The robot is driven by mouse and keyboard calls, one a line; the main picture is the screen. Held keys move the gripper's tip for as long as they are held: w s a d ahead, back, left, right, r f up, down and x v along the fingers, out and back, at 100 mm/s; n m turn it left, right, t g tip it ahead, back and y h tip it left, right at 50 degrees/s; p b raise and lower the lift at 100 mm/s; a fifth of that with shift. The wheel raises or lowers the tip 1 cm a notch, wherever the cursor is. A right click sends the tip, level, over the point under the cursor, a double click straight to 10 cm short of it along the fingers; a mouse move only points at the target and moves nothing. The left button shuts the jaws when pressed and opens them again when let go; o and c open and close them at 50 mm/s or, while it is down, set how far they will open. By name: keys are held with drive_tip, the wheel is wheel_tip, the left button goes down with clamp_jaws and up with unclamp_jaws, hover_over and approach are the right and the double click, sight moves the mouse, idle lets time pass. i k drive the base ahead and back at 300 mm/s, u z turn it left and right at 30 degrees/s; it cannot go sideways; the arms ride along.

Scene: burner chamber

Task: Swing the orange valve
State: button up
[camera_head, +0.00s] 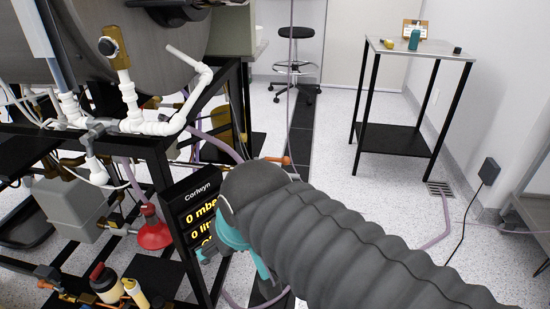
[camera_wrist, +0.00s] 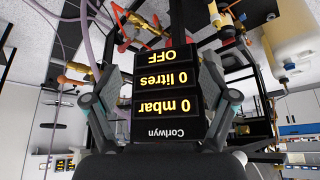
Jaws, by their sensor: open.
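A small orange piece (camera_head: 284,161), possibly the valve's handle, shows just beyond my arm in the head view. Whether it is the orange valve I cannot tell. In the wrist view, orange-brass fittings (camera_wrist: 76,74) sit on pipes at the upper left. My gripper (camera_head: 208,254) is beside the black Corlwyn display (camera_head: 186,206), and my arm partly hides it in the head view. In the wrist view my gripper (camera_wrist: 160,76) has its fingers spread wide, with the display (camera_wrist: 165,100) seen upside down between them. Contact with the display cannot be told.
A black frame with white pipes (camera_head: 150,127) and a large grey drum (camera_head: 145,40) fills the left. A red cone-shaped part (camera_head: 153,232) is left of the display. A side table (camera_head: 455,55) and a stool (camera_head: 295,68) stand farther back. Open floor lies between.

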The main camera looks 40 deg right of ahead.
sight(285, 160)
drive_tip(key=u, duration=2)
drive_tip(key=k, duration=0.95)
drive_tip(key=z, duration=1.8)
drive_tip(key=i, duration=0.5)
drive_tip(key=u, duration=0.05)
